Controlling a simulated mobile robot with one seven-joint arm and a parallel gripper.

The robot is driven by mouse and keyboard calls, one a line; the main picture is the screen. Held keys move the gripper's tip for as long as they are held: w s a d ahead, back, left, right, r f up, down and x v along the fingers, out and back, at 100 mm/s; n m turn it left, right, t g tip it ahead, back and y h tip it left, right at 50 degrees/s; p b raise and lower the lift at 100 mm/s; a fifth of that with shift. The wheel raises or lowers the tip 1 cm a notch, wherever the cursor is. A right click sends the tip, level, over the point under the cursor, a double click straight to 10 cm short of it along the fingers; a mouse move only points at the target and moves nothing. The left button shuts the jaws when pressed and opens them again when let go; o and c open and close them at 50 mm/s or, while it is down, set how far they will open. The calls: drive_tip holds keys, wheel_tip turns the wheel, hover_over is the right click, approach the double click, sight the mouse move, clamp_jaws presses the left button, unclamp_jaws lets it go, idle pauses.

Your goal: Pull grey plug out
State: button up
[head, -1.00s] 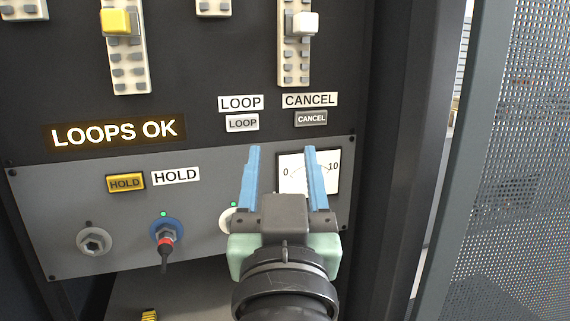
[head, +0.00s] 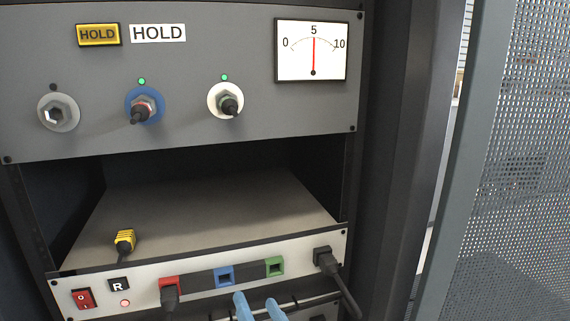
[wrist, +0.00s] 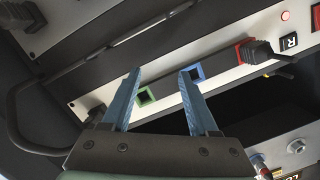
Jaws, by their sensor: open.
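Two dark plugs sit in the light panel of the lower unit. One is in the red-framed socket, and this dark grey plug (head: 170,296) also shows in the wrist view (wrist: 256,52). The other dark plug (head: 325,262) is at the panel's right end, with a cable hanging down; it is partly visible in the wrist view (wrist: 96,113). I cannot tell from colour which is the grey one. My gripper (head: 257,303) is open and empty, low in front of the panel. In the wrist view its fingers (wrist: 160,80) point towards the panel, around the green and blue sockets.
The blue socket (head: 225,276) and green socket (head: 274,267) are empty. A yellow plug (head: 124,241) rests on the shelf (head: 210,205). A red switch (head: 83,299) is at left. A mesh door (head: 520,180) stands at right. A bar handle (wrist: 150,25) shows in the wrist view.

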drive_tip(key=s+d+f+m+t, duration=0.1)
drive_tip(key=s+d+f+m, duration=0.1)
drive_tip(key=f+m, duration=0.4)
drive_tip(key=s+d+f+m+t, duration=0.1)
drive_tip(key=s+d+f+m, duration=0.2)
drive_tip(key=f+m, duration=0.3)
wheel_tip(320, 180, down, 4)
drive_tip(key=shift+s+d+r+m+h, duration=0.2)
drive_tip(key=shift+s+d+m+h, duration=0.15)
drive_tip(key=shift+d, duration=0.3)
drive_tip(key=shift+w, duration=0.1)
drive_tip(key=shift+b+x, duration=0.65)
drive_tip(key=shift+x, duration=3.8)
drive_tip(key=shift+a+r, duration=0.1)
drive_tip(key=shift+c, duration=0.3)
clamp_jaws()
